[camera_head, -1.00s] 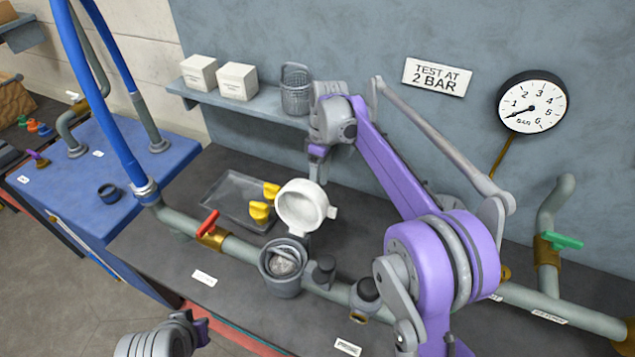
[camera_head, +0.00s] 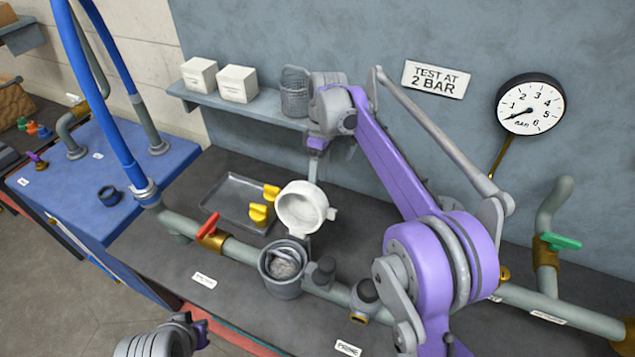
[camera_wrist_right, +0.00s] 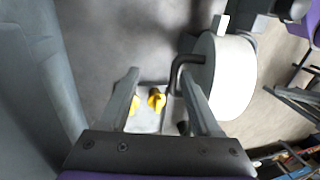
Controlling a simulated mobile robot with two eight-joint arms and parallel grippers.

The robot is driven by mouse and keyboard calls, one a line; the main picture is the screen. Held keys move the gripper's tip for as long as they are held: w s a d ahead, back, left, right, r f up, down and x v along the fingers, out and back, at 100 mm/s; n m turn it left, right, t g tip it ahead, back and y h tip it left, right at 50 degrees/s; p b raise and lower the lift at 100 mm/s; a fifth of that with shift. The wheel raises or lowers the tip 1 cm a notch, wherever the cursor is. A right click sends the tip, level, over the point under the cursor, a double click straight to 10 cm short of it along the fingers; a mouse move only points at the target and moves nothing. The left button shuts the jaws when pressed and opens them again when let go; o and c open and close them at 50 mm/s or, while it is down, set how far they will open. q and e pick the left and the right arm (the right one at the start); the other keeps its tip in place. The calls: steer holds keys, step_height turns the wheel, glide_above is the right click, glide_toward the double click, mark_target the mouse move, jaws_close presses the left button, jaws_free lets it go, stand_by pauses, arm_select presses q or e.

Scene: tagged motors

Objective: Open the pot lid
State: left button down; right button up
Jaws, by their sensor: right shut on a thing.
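The pot (camera_head: 283,288) is a grey cylinder set on the pipe line, with its mouth open and pale metallic contents inside. Its round white lid (camera_head: 291,211) stands tilted up behind the mouth, its hollow inner side facing the head camera. My right gripper (camera_head: 314,178) is behind the lid's upper edge, shut on the lid's dark bent handle (camera_wrist_right: 178,66). In the right wrist view the lid (camera_wrist_right: 225,80) is right of the fingers (camera_wrist_right: 160,78). Of my left arm, only a grey joint and purple part show at the bottom left; its fingers cannot be made out.
A red-handled valve (camera_head: 210,228) is left of the pot on the pipe. A shallow tray (camera_head: 230,197) with yellow pieces (camera_head: 259,213) lies behind it. A shelf (camera_head: 255,112) with white boxes and a mesh basket is on the wall. A gauge (camera_head: 531,104) hangs at right.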

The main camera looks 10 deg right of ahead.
arm_select(q)
steer(key=shift+w+d+r+p, duration=0.1)
steer(key=shift+w+r+p, duration=0.2)
steer(key=shift+r, duration=0.15)
steer(key=shift+w+r+p, duration=0.2)
steer(key=shift+r+p, duration=0.05)
steer(key=shift+r, duration=0.2)
arm_select(e)
steer(key=v, duration=0.8)
steer(key=shift+d+r, duration=0.15)
steer(key=shift+r, duration=0.2)
